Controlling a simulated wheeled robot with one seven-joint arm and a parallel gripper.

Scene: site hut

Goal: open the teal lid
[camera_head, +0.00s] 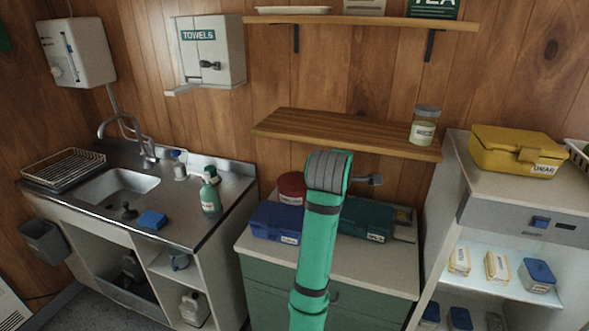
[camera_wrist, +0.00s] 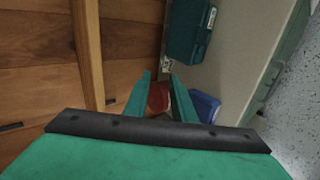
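A teal box (camera_head: 368,217) with a teal lid stands on the counter below the lower shelf, partly hidden behind my arm. Its lid looks shut. The box also shows at the top of the wrist view (camera_wrist: 190,32), beyond my fingertips and to their right. My gripper (camera_wrist: 160,80) has its two green fingers apart, with nothing held between them. The fingers are apart from the teal box.
A blue box (camera_head: 277,222) and a red round container (camera_head: 291,187) stand left of the teal box. The wooden shelf (camera_head: 330,130) overhangs the counter and carries a jar (camera_head: 424,124). A yellow box (camera_head: 515,150) sits on the cabinet at right.

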